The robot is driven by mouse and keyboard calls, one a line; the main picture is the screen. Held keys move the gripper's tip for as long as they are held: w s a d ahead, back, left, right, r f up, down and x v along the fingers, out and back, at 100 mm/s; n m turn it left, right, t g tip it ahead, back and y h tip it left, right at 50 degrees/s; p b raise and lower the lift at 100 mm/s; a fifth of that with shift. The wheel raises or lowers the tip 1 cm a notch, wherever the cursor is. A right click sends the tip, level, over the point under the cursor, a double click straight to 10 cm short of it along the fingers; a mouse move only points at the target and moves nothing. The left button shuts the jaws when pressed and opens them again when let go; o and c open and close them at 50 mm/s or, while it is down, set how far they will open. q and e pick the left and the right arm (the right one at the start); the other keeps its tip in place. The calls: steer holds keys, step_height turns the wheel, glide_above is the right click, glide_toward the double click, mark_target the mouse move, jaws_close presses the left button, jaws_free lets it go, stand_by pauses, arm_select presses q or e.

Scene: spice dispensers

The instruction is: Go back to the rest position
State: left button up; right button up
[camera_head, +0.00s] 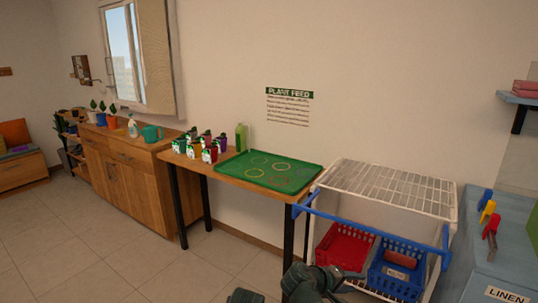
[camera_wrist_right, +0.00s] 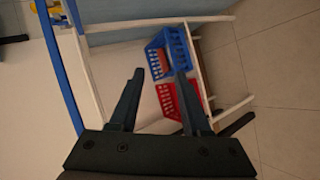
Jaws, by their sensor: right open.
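My right gripper (camera_head: 352,282) is at the bottom of the head view, in front of the white wire rack cart. In the right wrist view its two fingers (camera_wrist_right: 160,76) stand apart with nothing between them. Beyond the fingers that view shows the blue basket (camera_wrist_right: 158,58) and the red basket (camera_wrist_right: 168,100) in the cart, apart from the gripper. My left gripper is not in view; only a small dark piece shows at the bottom edge of the head view.
A wooden table (camera_head: 243,183) carries a green tray (camera_head: 270,169) with ring marks, several small spice dispensers (camera_head: 208,154) and a green bottle (camera_head: 241,137). The white cart (camera_head: 336,201) stands right of it, beside a blue-grey cabinet (camera_head: 497,260). Floor at left is clear.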

steer(key=s+a+f+m+g+y, duration=0.4)
steer(key=s+a+f+y, duration=0.45)
steer(key=f+y, duration=0.2)
arm_select(q)
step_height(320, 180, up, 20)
steer(key=p, duration=2)
arm_select(e)
steer(key=s+a+r+n, duration=0.1)
steer(key=s+a+r, duration=0.1)
steer(key=r, duration=0.4)
steer(key=s+a+r+n, duration=0.1)
steer(key=s+a+r, duration=0.1)
steer(key=a+r, duration=0.3)
steer(key=s+a+r+n+g, duration=0.1)
steer(key=a+r, duration=0.3)
steer(key=r, duration=0.5)
steer(key=shift+s+n+h, duration=0.45)
steer(key=shift+s+n, duration=0.15)
steer(key=shift+s, duration=0.25)
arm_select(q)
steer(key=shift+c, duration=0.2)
arm_select(e)
steer(key=shift+f, duration=0.1)
